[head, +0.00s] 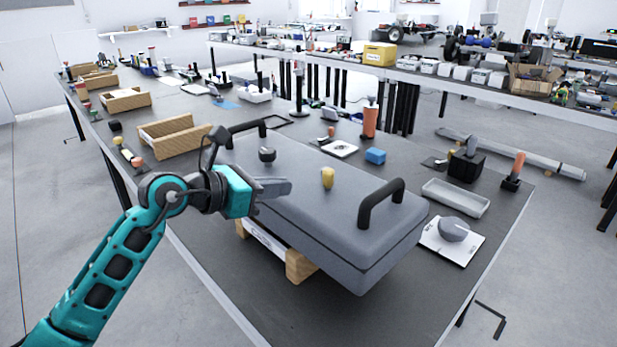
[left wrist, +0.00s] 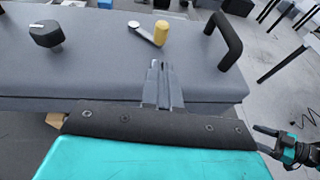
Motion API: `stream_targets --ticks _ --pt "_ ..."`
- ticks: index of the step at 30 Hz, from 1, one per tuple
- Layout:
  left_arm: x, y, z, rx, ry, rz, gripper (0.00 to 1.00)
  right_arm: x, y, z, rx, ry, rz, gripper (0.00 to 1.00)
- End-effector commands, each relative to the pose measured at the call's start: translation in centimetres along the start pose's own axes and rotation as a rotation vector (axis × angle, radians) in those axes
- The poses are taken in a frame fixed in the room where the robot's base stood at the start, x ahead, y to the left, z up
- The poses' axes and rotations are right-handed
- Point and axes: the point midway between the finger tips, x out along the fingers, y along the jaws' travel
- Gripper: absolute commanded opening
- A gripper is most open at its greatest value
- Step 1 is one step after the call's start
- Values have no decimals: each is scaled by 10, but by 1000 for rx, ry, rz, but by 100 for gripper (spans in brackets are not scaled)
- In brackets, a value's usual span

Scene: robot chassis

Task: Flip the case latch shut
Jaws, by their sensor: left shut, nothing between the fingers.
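The grey case (head: 330,207) lies on the dark table with its lid down; it also fills the upper left wrist view (left wrist: 95,75). On its lid is a yellow knob (head: 328,178). In the left wrist view the yellow knob (left wrist: 161,33) stands at the end of a short silver lever (left wrist: 143,32). A black knob (head: 267,154) is farther left on the lid. My left gripper (head: 284,187) is shut and empty, at the case's near edge, apart from the yellow knob. My right gripper (left wrist: 263,139) shows small at the lower right of the left wrist view, its fingers apart.
Black handles (head: 381,203) rise at both ends of the case. A wooden block (head: 300,267) shows under its near side. Right of the case are a grey tray (head: 456,197) and a white plate (head: 450,246) with a grey object. The table's near right is clear.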

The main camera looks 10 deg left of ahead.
Motion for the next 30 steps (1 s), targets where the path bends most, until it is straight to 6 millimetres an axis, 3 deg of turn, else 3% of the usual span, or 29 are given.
stream_targets --ticks 6,12,26,30 --pt "46 -1 2 -1 -2 -2 0 -1 0 -1 0 -1 0 69" --pt "71 0 10 0 -1 0 0 -2 0 -3 0 -1 0 69" --pt "78 0 12 1 -1 1 0 -2 0 -4 1 0 0 69" --pt "82 -6 16 3 1 -1 0 -6 0 -12 1 1 0 69"
